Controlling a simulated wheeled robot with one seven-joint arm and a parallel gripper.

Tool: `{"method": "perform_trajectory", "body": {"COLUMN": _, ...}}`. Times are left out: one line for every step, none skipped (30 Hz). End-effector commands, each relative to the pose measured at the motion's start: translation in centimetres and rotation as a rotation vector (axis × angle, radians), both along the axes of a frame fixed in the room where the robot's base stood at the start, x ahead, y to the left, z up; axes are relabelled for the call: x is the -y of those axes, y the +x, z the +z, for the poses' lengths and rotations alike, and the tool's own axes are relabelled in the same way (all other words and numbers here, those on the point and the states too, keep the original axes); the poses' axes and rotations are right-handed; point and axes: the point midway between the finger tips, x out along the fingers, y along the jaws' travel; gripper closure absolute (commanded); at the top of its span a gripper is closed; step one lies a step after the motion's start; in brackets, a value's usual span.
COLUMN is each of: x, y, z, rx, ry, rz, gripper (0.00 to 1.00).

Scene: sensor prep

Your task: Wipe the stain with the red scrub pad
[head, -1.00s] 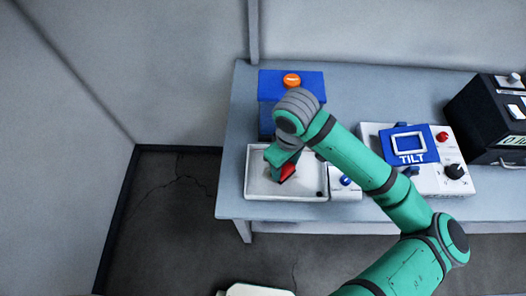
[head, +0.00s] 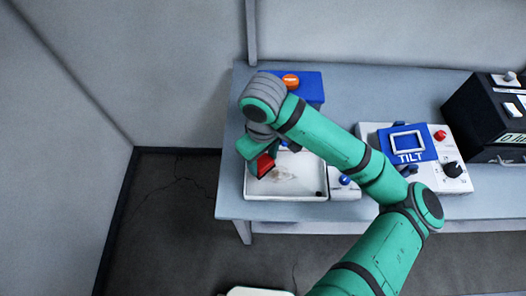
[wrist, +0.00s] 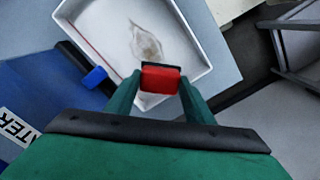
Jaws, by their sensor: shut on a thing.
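The red scrub pad (head: 264,165) is held between the fingers of my gripper (head: 257,155), over the left side of a white tray. In the wrist view the pad (wrist: 160,79) sits between both fingertips of the gripper (wrist: 158,88), its dark backing showing on the far edge. The brownish stain (head: 284,174) lies on the tray floor, to the right of the pad in the head view. In the wrist view the stain (wrist: 146,40) shows just beyond the pad, as a pale brown smear. I cannot tell whether the pad touches the tray.
The white tray (head: 285,199) has raised walls and stands near the table's front left. A blue box with an orange button (head: 291,81) is behind it.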

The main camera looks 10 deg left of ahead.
Motion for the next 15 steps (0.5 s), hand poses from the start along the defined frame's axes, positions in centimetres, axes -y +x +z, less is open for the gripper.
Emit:
{"method": "perform_trajectory", "body": {"x": 0.0, "y": 0.1, "z": 0.5, "rx": 0.002, "ry": -0.001, "rz": 0.001, "gripper": 0.73}}
{"method": "perform_trajectory", "body": {"x": 0.0, "y": 0.1, "z": 0.8, "rx": 0.002, "ry": -0.001, "rz": 0.001, "gripper": 0.73}}
{"method": "perform_trajectory", "body": {"x": 0.0, "y": 0.1, "z": 1.1, "rx": 0.002, "ry": -0.002, "rz": 0.001, "gripper": 0.73}}
{"method": "perform_trajectory", "body": {"x": 0.0, "y": 0.0, "z": 1.4, "rx": 0.002, "ry": -0.002, "rz": 0.002, "gripper": 0.73}}
{"method": "perform_trajectory", "body": {"x": 0.0, "y": 0.0, "z": 1.7, "rx": 0.002, "ry": -0.001, "rz": 0.002, "gripper": 0.73}}
{"method": "perform_trajectory", "body": {"x": -0.1, "y": 0.0, "z": 2.1, "rx": 0.003, "ry": -0.001, "rz": 0.003, "gripper": 0.73}}
{"method": "perform_trajectory", "body": {"x": -0.1, "y": 0.0, "z": 2.3, "rx": 0.003, "ry": -0.001, "rz": 0.004, "gripper": 0.73}}
{"method": "perform_trajectory", "body": {"x": -0.1, "y": 0.0, "z": 2.6, "rx": 0.002, "ry": -0.001, "rz": 0.005, "gripper": 0.73}}
{"method": "perform_trajectory", "body": {"x": -0.2, "y": 0.0, "z": 3.0, "rx": 0.002, "ry": -0.002, "rz": 0.005, "gripper": 0.73}}
{"method": "perform_trajectory", "body": {"x": -0.2, "y": 0.0, "z": 3.2, "rx": 0.003, "ry": -0.001, "rz": 0.005, "gripper": 0.73}}
{"method": "perform_trajectory", "body": {"x": -0.2, "y": 0.0, "z": 3.5, "rx": 0.002, "ry": -0.001, "rz": 0.006, "gripper": 0.73}}
{"method": "perform_trajectory", "body": {"x": -0.3, "y": 0.0, "z": 3.8, "rx": 0.002, "ry": -0.001, "rz": 0.007, "gripper": 0.73}}
{"method": "perform_trajectory", "body": {"x": -0.3, "y": 0.0, "z": 4.0, "rx": 0.002, "ry": -0.001, "rz": 0.007, "gripper": 0.73}}
{"method": "perform_trajectory", "body": {"x": -0.3, "y": 0.0, "z": 4.2, "rx": 0.002, "ry": -0.001, "rz": 0.008, "gripper": 0.73}}
{"method": "perform_trajectory", "body": {"x": -0.4, "y": 0.0, "z": 4.4, "rx": 0.002, "ry": -0.001, "rz": 0.009, "gripper": 0.73}}
